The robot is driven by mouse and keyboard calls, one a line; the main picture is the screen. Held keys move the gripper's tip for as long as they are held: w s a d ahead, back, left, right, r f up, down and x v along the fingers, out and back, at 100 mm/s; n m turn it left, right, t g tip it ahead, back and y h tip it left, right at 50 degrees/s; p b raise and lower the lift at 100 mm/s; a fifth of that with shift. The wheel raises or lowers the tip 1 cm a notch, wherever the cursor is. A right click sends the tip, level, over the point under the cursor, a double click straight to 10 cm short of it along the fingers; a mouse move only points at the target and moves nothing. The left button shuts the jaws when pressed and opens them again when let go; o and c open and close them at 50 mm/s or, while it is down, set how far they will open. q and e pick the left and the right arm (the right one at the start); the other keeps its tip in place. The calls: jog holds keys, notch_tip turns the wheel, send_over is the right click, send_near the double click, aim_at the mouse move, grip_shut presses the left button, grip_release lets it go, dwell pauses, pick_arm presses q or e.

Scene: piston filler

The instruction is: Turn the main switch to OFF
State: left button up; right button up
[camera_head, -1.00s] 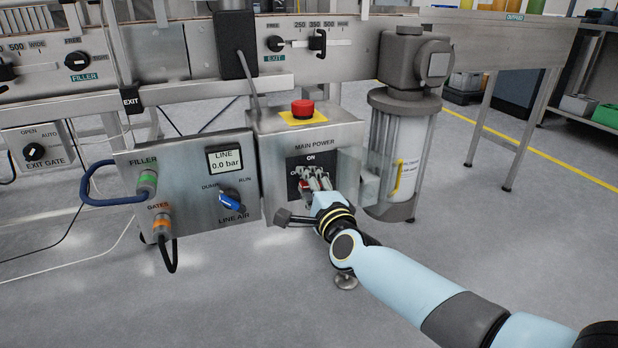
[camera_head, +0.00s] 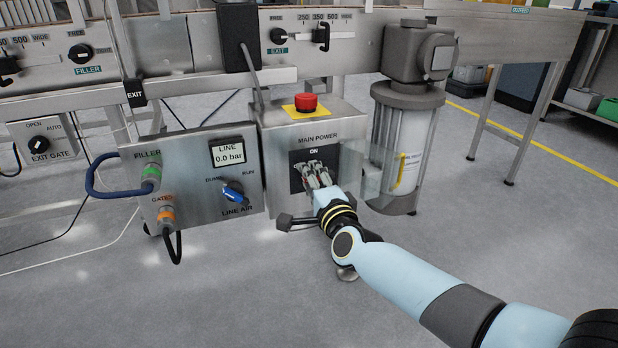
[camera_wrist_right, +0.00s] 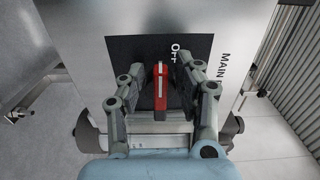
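The main switch is a red handle (camera_wrist_right: 160,85) on a black plate (camera_wrist_right: 143,48) on the front of the steel MAIN POWER box (camera_head: 318,124). In the right wrist view the handle lies in line with the picture's vertical, its white-marked end near a partly hidden label beginning with O. The box's lettering is turned sideways there. My right gripper (camera_wrist_right: 162,92) is open. Its fingers stand on both sides of the handle, with a visible gap on each side. In the head view the same gripper (camera_head: 313,172) covers most of the plate below the ON label. My left gripper is out of view.
A red emergency button (camera_head: 306,102) on yellow sits on top of the box. The line-air panel with a blue knob (camera_head: 232,191) adjoins on the left. A clear cover (camera_head: 352,167) and a grey-capped cylinder (camera_head: 408,140) stand close on the right.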

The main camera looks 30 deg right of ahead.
jog(key=o, duration=0.4)
jog(key=shift+s+d+f, duration=0.15)
jog(key=shift+d+f, duration=0.1)
jog(key=shift+f, duration=0.05)
jog(key=shift+o, duration=0.3)
jog(key=shift+r, duration=0.15)
jog(key=shift+a, duration=0.1)
jog(key=v, duration=1.1)
jog(key=shift+s+a, duration=0.2)
jog(key=shift+s, duration=0.2)
